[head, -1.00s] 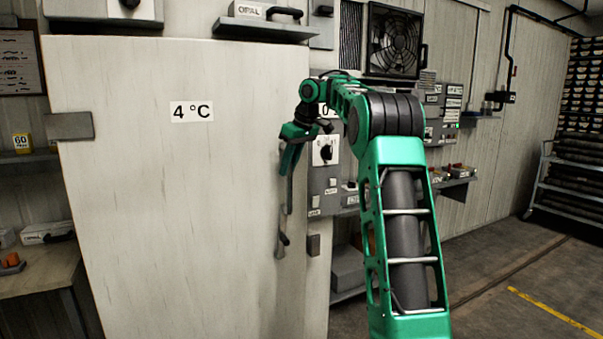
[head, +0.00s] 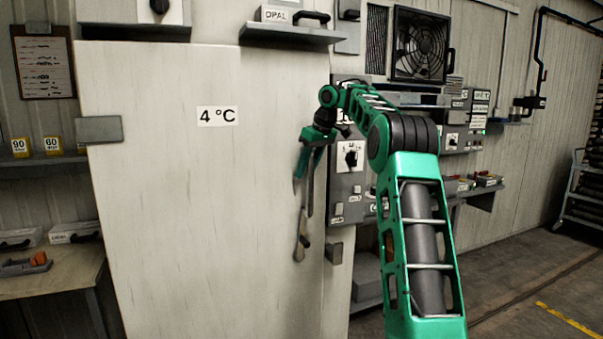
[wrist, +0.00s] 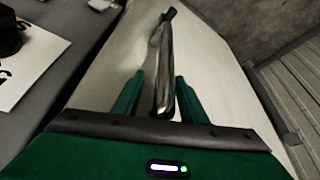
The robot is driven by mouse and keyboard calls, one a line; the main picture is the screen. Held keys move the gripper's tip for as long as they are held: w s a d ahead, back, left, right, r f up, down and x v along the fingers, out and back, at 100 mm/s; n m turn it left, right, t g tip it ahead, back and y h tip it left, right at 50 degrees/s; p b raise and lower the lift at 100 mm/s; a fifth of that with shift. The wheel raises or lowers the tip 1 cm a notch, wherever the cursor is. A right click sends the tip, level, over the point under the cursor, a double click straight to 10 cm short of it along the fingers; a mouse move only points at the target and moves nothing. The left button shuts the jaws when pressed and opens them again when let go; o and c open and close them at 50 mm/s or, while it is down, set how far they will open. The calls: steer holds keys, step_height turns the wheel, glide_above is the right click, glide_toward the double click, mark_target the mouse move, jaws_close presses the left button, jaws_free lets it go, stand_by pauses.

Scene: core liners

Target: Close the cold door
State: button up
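The cold door (head: 190,220) is a large pale panel with a "4 °C" label in the head view. Its pale face also fills the middle of the wrist view (wrist: 215,75). I cannot tell whether it stands slightly ajar. A long metal door handle (head: 302,238) hangs upright near its right edge. My gripper (head: 306,168) is at the handle's upper part. In the wrist view the handle (wrist: 160,60) runs between the two green fingers of my gripper (wrist: 158,80). The fingers are apart, with a visible gap on the left of the bar. Contact on the right is unclear.
A grey control panel (head: 350,190) with a dial stands just right of the door. A bench (head: 55,270) with cases and a tray is at the left. A shelf (head: 290,35) juts out above the door. Open floor (head: 510,290) lies to the right.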

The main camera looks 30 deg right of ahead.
steer(key=shift+s, duration=0.1)
steer(key=shift+d, duration=0.1)
steer(key=shift+s+d+r, duration=0.1)
steer(key=shift+s+r, duration=0.1)
steer(key=shift+r, duration=0.05)
steer(key=a+v, duration=0.1)
steer(key=v, duration=0.9)
steer(key=shift+w+d, duration=0.2)
steer(key=shift+d, duration=0.15)
steer(key=shift+s+r, duration=0.1)
